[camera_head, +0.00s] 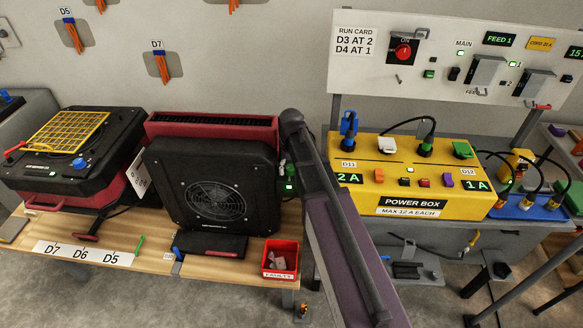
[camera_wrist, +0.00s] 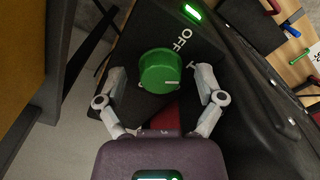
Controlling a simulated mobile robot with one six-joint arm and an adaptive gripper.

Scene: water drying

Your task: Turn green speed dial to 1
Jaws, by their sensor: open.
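The green speed dial (camera_wrist: 158,72) is a round knob on a black panel face in the wrist view. A short white mark on it points to the right in the picture. The white word OFF (camera_wrist: 181,40) is printed up and right of it. My gripper (camera_wrist: 160,76) is open, with one pale jointed finger on the left of the dial and one on the right. Small gaps show between the fingertips and the knob. No numeral 1 is readable. In the head view my arm covers this area, and the dial cannot be made out.
A green lit display (camera_wrist: 192,11) sits above OFF. In the head view a black fan unit (camera_head: 212,190) stands left of my arm and a yellow power box (camera_head: 350,205) stands right. A red bin (camera_head: 281,273) marked FAULTY sits at the bench's front edge.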

